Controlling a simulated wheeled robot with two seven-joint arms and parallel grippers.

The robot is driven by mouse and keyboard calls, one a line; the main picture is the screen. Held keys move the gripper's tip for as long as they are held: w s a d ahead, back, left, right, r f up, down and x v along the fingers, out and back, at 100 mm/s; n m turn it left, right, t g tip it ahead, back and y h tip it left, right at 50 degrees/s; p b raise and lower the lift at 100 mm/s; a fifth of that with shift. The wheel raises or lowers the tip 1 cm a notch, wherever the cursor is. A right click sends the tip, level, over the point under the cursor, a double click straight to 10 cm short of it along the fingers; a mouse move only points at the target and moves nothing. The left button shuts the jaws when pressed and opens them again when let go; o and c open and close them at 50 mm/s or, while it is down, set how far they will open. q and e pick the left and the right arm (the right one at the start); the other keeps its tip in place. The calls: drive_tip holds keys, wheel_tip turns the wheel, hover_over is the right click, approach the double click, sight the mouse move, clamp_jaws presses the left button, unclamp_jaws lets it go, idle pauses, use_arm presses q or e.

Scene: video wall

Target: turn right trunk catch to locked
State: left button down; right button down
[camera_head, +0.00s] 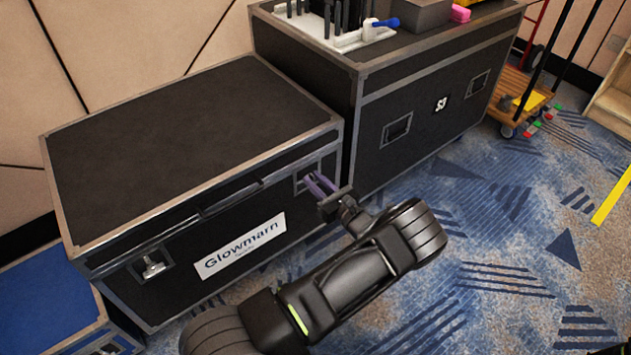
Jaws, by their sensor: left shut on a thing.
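A black trunk (162,231) with metal edges and a "Glowmarn" label stands at the left with its lid down. Its left catch (152,267) shows as a silver latch in a recessed plate. The right trunk catch sits in a recessed plate (309,169) at the right end of the front, and my gripper largely hides it. My left gripper (318,184) has its purple-grey fingers at that plate, shut on the right catch. The catch's angle cannot be made out. My right gripper is not in view.
A taller black case (425,90) stands close by on the right, with a white tray (335,38) of tools, a blue-handled tool (386,23) and a grey box on top. A blue case (50,310) is at lower left. A wooden trolley (520,95) stands behind.

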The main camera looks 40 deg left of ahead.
use_arm(q)
drive_tip(key=shift+w+m, duration=0.1)
drive_tip(key=shift+m, duration=0.4)
drive_tip(key=shift+w+d+f+m+b, duration=0.1)
drive_tip(key=shift+w+f+m+b, duration=0.15)
drive_tip(key=shift+m, duration=2.55)
drive_tip(key=shift+w+d+f+m+b, duration=0.1)
drive_tip(key=shift+f+m+b, duration=0.2)
drive_tip(key=shift+m, duration=2.5)
drive_tip(key=shift+w+d+f+m+b, duration=0.1)
drive_tip(key=shift+w+f+m+b, duration=0.15)
drive_tip(key=shift+m, duration=2.55)
drive_tip(key=c, duration=1.6)
unclamp_jaws()
drive_tip(key=shift+d, duration=0.1)
